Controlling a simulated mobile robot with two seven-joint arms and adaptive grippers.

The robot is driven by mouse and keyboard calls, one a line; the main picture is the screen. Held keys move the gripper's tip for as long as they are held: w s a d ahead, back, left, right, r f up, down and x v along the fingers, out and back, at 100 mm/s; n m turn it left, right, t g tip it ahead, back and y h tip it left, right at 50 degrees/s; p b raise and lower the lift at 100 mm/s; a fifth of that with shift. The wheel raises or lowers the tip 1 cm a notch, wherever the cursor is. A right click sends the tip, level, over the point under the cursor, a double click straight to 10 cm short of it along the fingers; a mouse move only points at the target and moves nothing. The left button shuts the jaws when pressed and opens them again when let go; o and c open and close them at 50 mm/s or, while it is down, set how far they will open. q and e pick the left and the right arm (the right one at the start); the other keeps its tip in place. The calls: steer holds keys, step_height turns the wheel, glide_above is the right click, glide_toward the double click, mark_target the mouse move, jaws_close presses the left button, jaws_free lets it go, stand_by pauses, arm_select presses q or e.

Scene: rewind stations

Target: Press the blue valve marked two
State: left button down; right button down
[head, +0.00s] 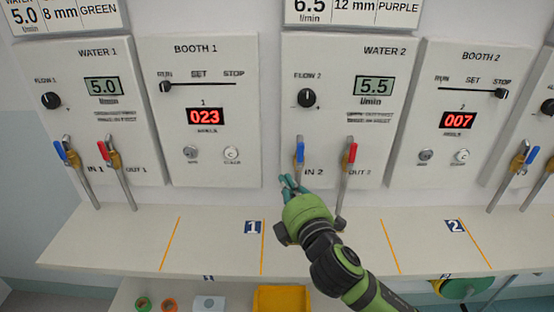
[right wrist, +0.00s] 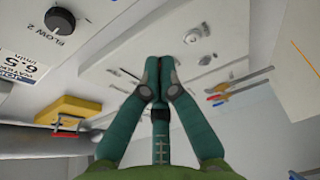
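The blue valve (head: 299,152), marked IN 2, is a blue lever on a brass body at the lower left of the WATER 2 panel (head: 345,105). Its grey pipe runs down behind my right gripper. My right gripper (head: 290,182) is just below the blue lever in the head view, its teal fingers near the pipe. I cannot tell whether they touch it. In the right wrist view the two fingertips (right wrist: 158,66) are together with nothing visible between them. My left gripper is in neither view.
Another blue valve (head: 61,150), marked IN 1, is at the far left. The white shelf (head: 215,225) with orange lines is mostly clear. A yellow bin (head: 281,298) is below it.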

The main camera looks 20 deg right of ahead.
mark_target(300, 157)
steer(key=shift+d+r, duration=0.1)
steer(key=shift+d, duration=0.15)
steer(key=w+d+p, duration=0.3)
steer(key=w+p, duration=0.1)
steer(key=w, duration=0.5)
stand_by(0.4)
steer(key=shift+d, duration=0.15)
steer(key=shift+m+b, duration=0.3)
steer(key=shift+b, duration=0.1)
